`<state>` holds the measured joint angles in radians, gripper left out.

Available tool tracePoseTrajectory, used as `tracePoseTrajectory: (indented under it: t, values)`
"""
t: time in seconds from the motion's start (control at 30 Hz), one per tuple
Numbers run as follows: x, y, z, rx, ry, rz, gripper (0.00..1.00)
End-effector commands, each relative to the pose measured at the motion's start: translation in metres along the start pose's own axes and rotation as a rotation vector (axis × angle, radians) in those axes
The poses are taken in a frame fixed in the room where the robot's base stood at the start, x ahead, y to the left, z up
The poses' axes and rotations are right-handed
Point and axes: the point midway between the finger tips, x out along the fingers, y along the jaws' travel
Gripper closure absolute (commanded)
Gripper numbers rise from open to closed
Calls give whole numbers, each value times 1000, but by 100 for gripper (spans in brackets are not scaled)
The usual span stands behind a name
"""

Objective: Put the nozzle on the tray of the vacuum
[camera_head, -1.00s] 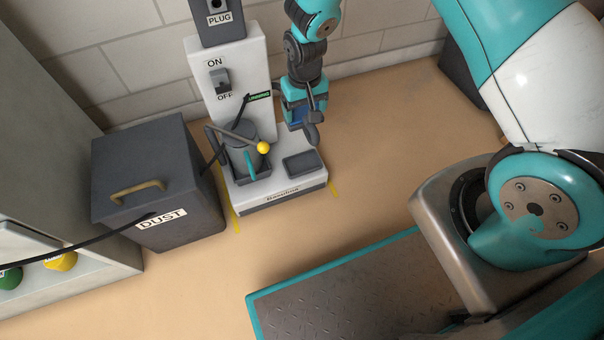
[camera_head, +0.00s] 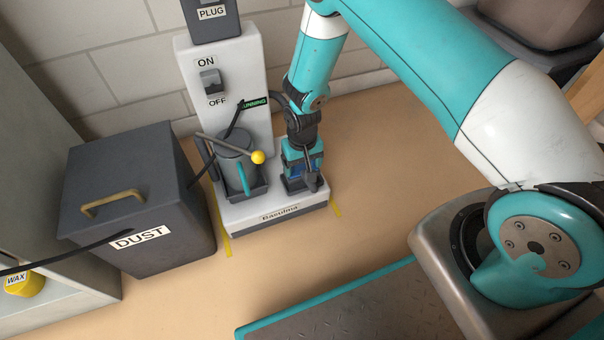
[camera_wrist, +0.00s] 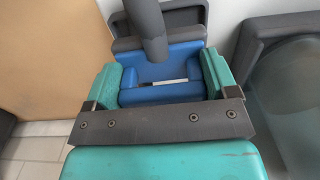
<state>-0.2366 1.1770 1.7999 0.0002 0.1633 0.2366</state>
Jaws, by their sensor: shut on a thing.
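The vacuum (camera_head: 240,215) stands against the wall, a white unit with a lit green sign that seems to read RUNNING. Its small dark tray (camera_head: 290,190) is on the right of the base, mostly hidden under my gripper (camera_head: 304,174). My gripper points down there, shut on the dark grey nozzle (camera_head: 311,182).
A grey canister (camera_head: 235,170) with a yellow-knobbed lever (camera_head: 258,157) stands left of my gripper on the base. The ON/OFF switch (camera_head: 210,82) is above it. A dark DUST bin (camera_head: 140,200) stands to the left, a black hose beside it. Floor in front is clear.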

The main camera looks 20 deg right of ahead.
Motion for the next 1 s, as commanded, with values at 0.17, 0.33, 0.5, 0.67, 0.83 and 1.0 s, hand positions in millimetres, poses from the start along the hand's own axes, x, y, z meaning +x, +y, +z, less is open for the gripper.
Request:
tracePoseTrajectory:
  t: [0.17,0.33,0.5,0.67,0.83,1.0]
  values:
    - [33,0,0,0,-1,0,39]
    - [31,0,0,0,0,0,39]
    - [34,0,0,0,-1,0,39]
    - [35,0,0,0,-1,0,0]
    - [34,0,0,0,-1,0,0]
    - [21,0,0,0,0,0,0]
